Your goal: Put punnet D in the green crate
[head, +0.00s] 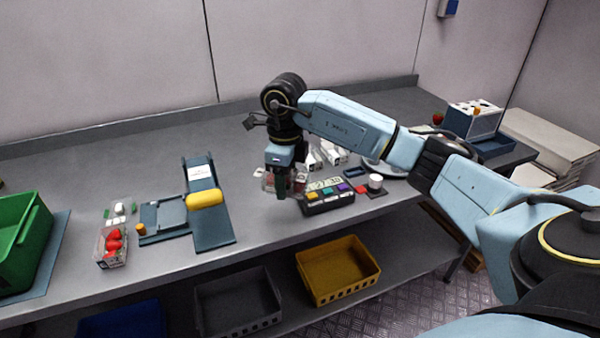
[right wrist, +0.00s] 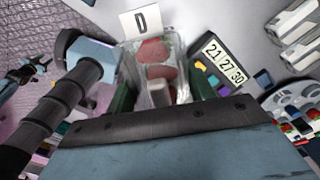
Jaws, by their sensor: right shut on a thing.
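Punnet D (right wrist: 155,52) is a clear punnet with red berries, seen between my fingers in the right wrist view. A white card marked D (right wrist: 140,22) shows at its far end. My right gripper (head: 278,184) is shut on the punnet (head: 267,183), with one green-padded finger on each side (right wrist: 160,92). In the head view the gripper partly hides the punnet, and I cannot tell whether it touches the bench. The green crate (head: 40,222) stands on a blue mat at the left end of the bench, cut by the picture edge.
A numbered device with coloured keys (head: 328,196) sits close right of the punnet. Between it and the crate are a blue stand with a yellow roll (head: 205,200) and another strawberry punnet (head: 112,245). Yellow (head: 338,270) and grey bins sit on the shelf below.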

